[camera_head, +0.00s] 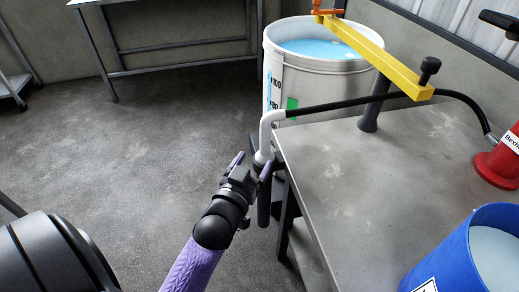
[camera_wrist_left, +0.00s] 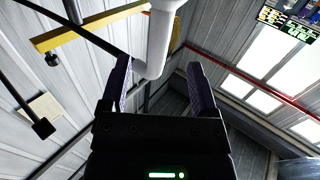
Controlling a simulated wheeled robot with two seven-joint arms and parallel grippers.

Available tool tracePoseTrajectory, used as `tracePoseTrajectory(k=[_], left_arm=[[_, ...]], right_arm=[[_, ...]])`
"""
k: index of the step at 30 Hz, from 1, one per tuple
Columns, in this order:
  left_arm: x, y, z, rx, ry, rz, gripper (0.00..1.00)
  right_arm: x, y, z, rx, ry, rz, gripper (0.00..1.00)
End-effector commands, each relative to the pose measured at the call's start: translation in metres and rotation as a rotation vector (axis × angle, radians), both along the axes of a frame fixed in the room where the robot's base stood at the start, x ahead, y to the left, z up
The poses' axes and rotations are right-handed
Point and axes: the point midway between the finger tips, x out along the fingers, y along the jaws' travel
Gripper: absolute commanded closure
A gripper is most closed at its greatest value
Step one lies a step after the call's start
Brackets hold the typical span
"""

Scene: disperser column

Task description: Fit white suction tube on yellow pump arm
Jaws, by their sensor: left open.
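The yellow pump arm (camera_head: 375,60) runs from above the white tank to a black knob at the right, over the hose. My left gripper (camera_head: 251,163) is open at the lower part of the tube. In the left wrist view, the tube (camera_wrist_left: 160,40) runs down toward the space between the open fingers (camera_wrist_left: 160,85); contact cannot be told. The yellow arm (camera_wrist_left: 95,24) shows behind it. The tube's lower end is hidden in the head view.
A white tank (camera_head: 310,85) of blue liquid stands behind the grey table (camera_head: 350,180). A dark post (camera_head: 372,110) stands on the table. A red fitting (camera_head: 497,163) and a blue drum (camera_head: 450,258) are at the right.

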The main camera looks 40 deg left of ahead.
Motion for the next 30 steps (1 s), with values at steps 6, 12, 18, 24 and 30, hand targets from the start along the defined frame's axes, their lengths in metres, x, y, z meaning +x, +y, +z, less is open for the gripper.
tracePoseTrajectory(k=[6, 12, 18, 24, 30], left_arm=[[0.039, 0.010, -0.002, 0.002, -0.010, 0.001, 0.22], [0.079, 0.019, -0.002, 0.000, -0.006, 0.000, 0.22], [0.095, 0.023, 0.001, 0.000, -0.005, 0.001, 0.22], [0.095, 0.023, 0.002, 0.000, -0.005, 0.000, 0.22], [0.095, 0.023, 0.002, 0.000, -0.005, 0.000, 0.63]], right_arm=[[-0.009, -0.002, -0.016, -0.006, 0.027, -0.001, 1.00], [-0.015, -0.001, -0.031, -0.006, 0.048, -0.005, 1.00], [-0.013, 0.006, -0.037, 0.003, 0.048, -0.012, 1.00], [-0.007, 0.007, -0.037, 0.005, 0.039, -0.014, 1.00], [-0.008, 0.005, -0.037, 0.001, 0.040, -0.011, 1.00]])
